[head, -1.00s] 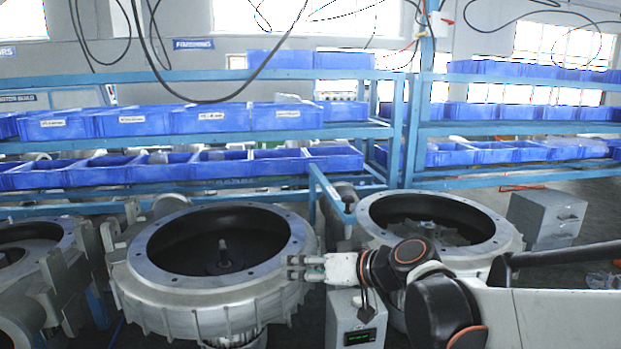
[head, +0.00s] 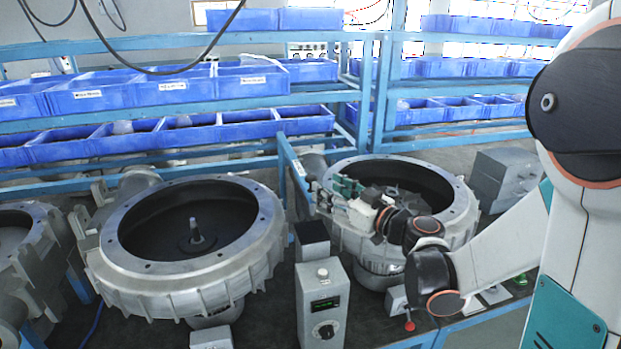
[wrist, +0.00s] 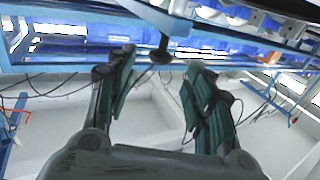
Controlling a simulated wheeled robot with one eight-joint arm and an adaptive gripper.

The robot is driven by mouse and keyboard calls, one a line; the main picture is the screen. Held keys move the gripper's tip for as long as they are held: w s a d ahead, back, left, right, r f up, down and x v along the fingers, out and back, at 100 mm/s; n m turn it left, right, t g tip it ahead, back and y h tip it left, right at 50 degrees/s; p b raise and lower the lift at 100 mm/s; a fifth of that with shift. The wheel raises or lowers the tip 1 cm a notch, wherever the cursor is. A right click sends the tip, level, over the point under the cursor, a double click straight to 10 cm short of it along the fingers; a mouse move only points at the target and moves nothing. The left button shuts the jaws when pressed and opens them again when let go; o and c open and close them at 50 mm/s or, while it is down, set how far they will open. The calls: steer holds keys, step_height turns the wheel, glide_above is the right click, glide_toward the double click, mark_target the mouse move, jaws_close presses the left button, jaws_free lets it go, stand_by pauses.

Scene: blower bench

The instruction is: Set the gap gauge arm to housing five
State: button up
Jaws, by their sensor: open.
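A round metal blower housing (head: 105,250) stands left of centre with its dark bowl open upward and a short spindle in its middle. A second round housing (head: 462,215) stands to its right. My gripper (head: 325,192) is over the left rim of this right housing, its green-lined fingers apart. In the wrist view, the gripper (wrist: 160,90) is open and I see nothing held between the fingers. A grey box with a green display and a dial (head: 322,303) stands in front, between the housings. I cannot pick out the gauge arm or any housing number.
Part of another housing (head: 25,235) shows at the left edge. Blue shelves with blue bins (head: 90,95) stand behind. A grey cabinet (head: 507,175) is at the right. A red knob (head: 409,325) sits low in front of the right housing. Cables hang overhead.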

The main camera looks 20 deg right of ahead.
mark_target(311, 176)
steer(key=x, duration=0.7)
steer(key=shift+w+a, duration=0.2)
steer(key=shift+w, duration=0.1)
jaws_close()
